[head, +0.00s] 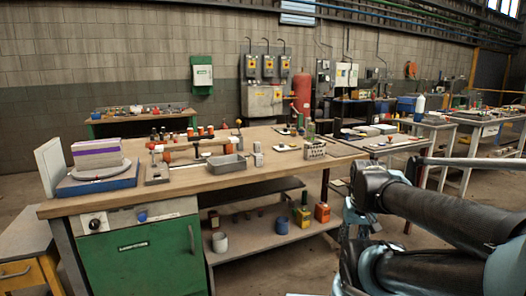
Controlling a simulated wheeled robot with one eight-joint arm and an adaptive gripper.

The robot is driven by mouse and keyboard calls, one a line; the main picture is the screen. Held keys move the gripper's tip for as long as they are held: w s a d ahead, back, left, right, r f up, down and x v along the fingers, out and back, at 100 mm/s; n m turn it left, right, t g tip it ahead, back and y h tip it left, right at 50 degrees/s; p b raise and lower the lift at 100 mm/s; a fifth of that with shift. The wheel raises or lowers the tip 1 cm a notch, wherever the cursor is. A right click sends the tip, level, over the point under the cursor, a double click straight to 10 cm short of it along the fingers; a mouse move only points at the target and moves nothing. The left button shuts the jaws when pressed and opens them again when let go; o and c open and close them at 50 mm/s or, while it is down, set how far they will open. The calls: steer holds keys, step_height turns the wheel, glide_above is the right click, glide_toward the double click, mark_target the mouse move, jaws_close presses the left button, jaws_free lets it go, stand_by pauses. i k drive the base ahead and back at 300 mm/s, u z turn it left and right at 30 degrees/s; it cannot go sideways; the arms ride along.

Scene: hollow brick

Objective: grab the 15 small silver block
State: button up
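On the wooden workbench (215,183), a pair of small light-grey blocks (258,155) stands right of a shallow grey tray (226,165). They are small in the picture, and I cannot tell which, if either, is the small silver block. A pale brick with holes (315,150) stands farther right, near the bench's right end. Dark links of my arm fill the lower right, well to the right of these blocks. I cannot make out my gripper's fingers in this view.
A blue-based scale (95,184) with a stacked block sits at the bench's left end. A tool fixture with orange-topped parts (185,150) lies behind the tray. Cups and bottles (282,225) stand on the lower shelf. The bench's front strip is mostly clear.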

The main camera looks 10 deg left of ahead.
mark_target(256, 145)
steer(key=z, duration=0.05)
steer(key=i, duration=1)
steer(key=u, duration=0.05)
